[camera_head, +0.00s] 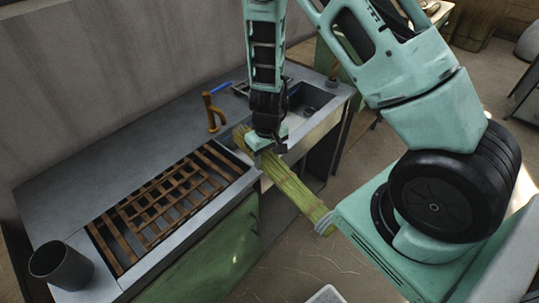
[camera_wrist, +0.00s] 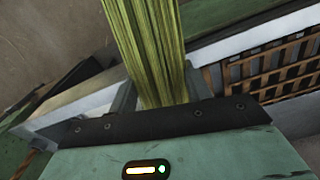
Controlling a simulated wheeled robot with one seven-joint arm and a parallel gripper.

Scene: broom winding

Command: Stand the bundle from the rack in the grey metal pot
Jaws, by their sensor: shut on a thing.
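The bundle (camera_head: 301,196) is a long sheaf of yellow-green stalks with a pale binding near its lower right end. My gripper (camera_head: 265,143) is shut on it near its upper left end, over the front edge of the sink counter. In the wrist view the bundle (camera_wrist: 148,45) runs up and away from between the jaws (camera_wrist: 158,100). The grey metal pot (camera_head: 62,266) stands upright on the counter's near left corner, well apart from the bundle.
A wooden slatted rack (camera_head: 165,200) is set into the counter between pot and gripper; it also shows in the wrist view (camera_wrist: 265,70). A brass tap (camera_head: 212,112) rises behind. A sink basin (camera_head: 308,103) lies right of the gripper. The counter's back left (camera_head: 90,165) is bare.

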